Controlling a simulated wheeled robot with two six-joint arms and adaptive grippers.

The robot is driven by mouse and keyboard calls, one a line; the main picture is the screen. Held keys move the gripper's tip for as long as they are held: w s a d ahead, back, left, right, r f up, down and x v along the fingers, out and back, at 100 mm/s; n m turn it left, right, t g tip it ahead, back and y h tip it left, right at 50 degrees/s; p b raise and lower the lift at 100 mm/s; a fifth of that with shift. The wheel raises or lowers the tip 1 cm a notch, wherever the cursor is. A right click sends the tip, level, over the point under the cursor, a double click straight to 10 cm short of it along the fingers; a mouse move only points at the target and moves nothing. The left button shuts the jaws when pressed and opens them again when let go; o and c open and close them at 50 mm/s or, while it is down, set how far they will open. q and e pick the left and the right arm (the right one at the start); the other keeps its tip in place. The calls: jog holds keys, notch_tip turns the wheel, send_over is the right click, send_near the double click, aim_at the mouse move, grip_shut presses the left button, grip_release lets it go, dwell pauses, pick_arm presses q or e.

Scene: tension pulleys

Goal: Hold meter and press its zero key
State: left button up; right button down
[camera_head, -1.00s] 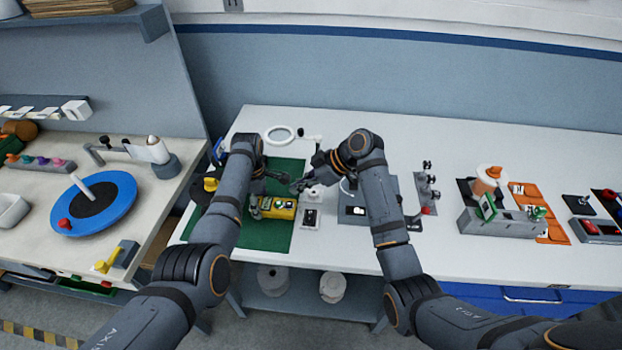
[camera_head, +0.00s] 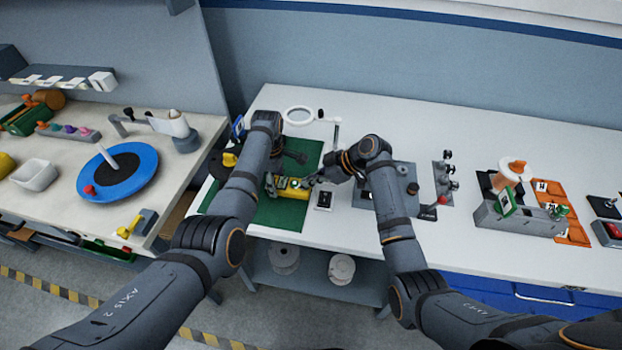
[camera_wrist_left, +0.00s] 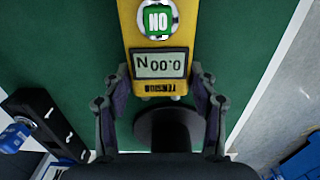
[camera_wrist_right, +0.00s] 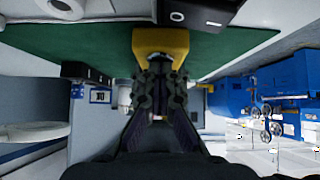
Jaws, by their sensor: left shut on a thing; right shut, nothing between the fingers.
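The meter (camera_head: 292,193) is a yellow block above the green mat. In the left wrist view the meter (camera_wrist_left: 150,87) shows upside down, with a display reading 0.00 N and a round green part marked ON at the top edge. My left gripper (camera_wrist_left: 160,73) is shut on the meter's sides, around its display end. My right gripper (camera_head: 313,182) is shut and empty by the meter's right end. In the right wrist view my right gripper's tips (camera_wrist_right: 160,68) lie in front of the yellow meter (camera_wrist_right: 160,42); I cannot tell whether they touch. No key labelled zero is readable.
The green mat (camera_head: 281,214) lies around the meter. A small black-and-white item (camera_head: 324,200) lies right of it. A ring-shaped magnifier (camera_head: 299,115) stands behind. A grey device (camera_head: 399,180) stands beside my right arm. A blue disc (camera_head: 125,190) is on the left table.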

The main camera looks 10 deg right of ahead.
pick_arm(q)
jog(key=shift+s+d+r, duration=0.1)
jog(key=shift+s, duration=0.05)
pick_arm(e)
jog(key=shift+s+d+f, duration=0.15)
jog(key=shift+s+f, duration=0.25)
jog(key=shift+f, duration=0.3)
jog(key=shift+r, duration=0.1)
jog(key=shift+w+r, duration=0.1)
jog(key=shift+r, duration=0.25)
notch_tip(320, 180, up, 4)
jog(key=shift+f, duration=0.1)
jog(key=v, duration=1)
jog(key=shift+w+r, duration=0.2)
jog(key=shift+r, duration=0.2)
pick_arm(q)
jog(key=o, duration=1.5)
jog(key=shift+w+f, duration=0.25)
pick_arm(e)
jog(key=shift+w+f, duration=0.1)
jog(key=shift+w, duration=0.05)
